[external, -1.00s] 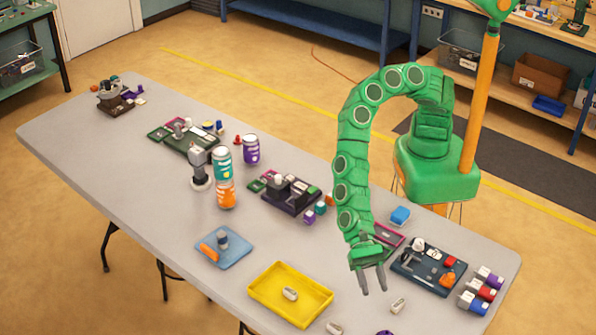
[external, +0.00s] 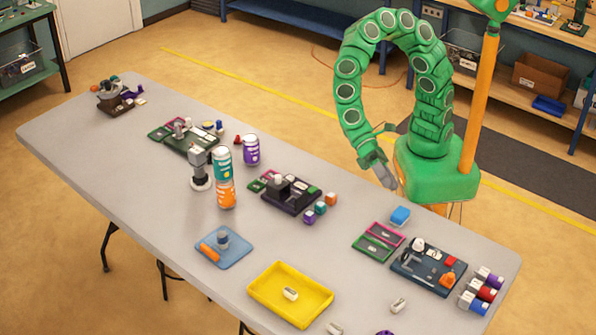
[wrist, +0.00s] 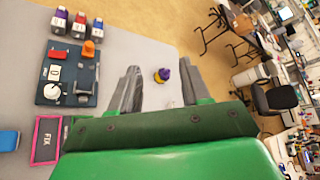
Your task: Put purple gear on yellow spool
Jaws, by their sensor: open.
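In the wrist view, a small purple piece (wrist: 165,73), seemingly the purple gear, shows together with a yellow piece (wrist: 157,78), seemingly the yellow spool, near the table edge. They touch or overlap, with the purple apparently on top; I cannot tell how it is seated. In the external view, only a bit of purple (external: 385,332) shows at the bottom edge, and the spool is out of frame. My gripper (external: 384,179) is raised near my base, well away from them. In the wrist view, its fingers (wrist: 159,66) are apart with nothing held between them.
A yellow tray (external: 262,307) holds a pale piece. A dark tray (external: 405,282) with parts stands right, beside several coloured bottles (external: 483,288). Pink (external: 384,230) and green (external: 366,251) framed trays and a blue block (external: 400,216) lie near my base.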

